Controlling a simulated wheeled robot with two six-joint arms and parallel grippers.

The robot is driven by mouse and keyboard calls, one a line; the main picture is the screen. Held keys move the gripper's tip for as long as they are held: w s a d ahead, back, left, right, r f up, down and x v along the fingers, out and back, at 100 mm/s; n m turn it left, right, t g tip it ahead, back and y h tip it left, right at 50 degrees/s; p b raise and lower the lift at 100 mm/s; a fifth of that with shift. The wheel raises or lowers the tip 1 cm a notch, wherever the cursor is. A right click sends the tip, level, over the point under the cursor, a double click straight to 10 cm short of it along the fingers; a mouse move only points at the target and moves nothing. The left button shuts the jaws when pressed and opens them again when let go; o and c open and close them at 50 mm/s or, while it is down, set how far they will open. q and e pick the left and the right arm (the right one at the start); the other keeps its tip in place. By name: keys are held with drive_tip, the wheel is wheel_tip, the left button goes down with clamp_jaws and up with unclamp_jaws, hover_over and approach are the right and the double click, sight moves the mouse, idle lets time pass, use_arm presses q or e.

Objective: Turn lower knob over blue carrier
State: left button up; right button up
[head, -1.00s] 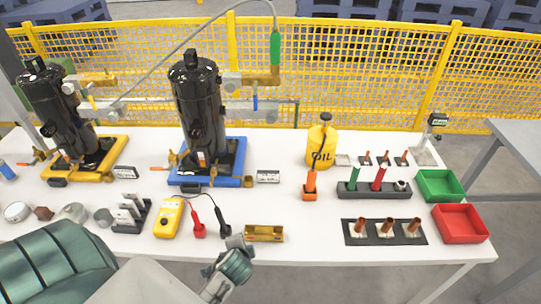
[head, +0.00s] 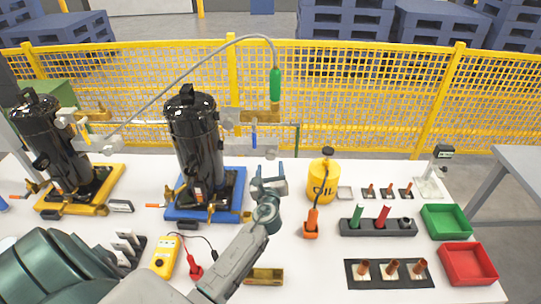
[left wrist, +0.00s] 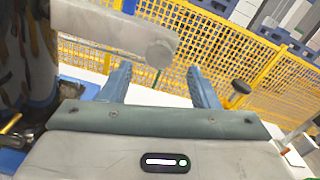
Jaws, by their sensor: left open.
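The blue carrier (head: 184,213) stands on the white table and bears a black compressor (head: 196,135). A grey lower pipe sticks out to the right of the compressor and ends in a round grey knob-like end (head: 270,153); in the left wrist view this end (left wrist: 159,54) shows large, ahead of the gap between my fingers. My left gripper (head: 268,170) is open, with blue fingertips pointing up and away, just below that end. In the left wrist view the fingers (left wrist: 158,78) are spread and hold nothing; whether they touch the end cannot be told. My right gripper is not in view.
A yellow oil can (head: 323,182) and an orange-handled tool (head: 312,222) stand right of my gripper. A second compressor stands on a yellow carrier (head: 106,187) at the left. A hose with a green grip (head: 275,84) hangs above. A yellow fence (head: 370,105) runs behind.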

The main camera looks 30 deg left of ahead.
sight(270, 158)
use_arm(q)
drive_tip(key=x, duration=0.5)
drive_tip(key=shift+a+f+p, duration=0.1)
drive_tip(key=shift+f+p, duration=0.05)
drive_tip(key=shift+p, duration=0.2)
drive_tip(key=shift+w+a, duration=0.25)
drive_tip(key=shift+w, duration=0.25)
drive_tip(key=c, duration=1)
drive_tip(key=shift+o, duration=0.2)
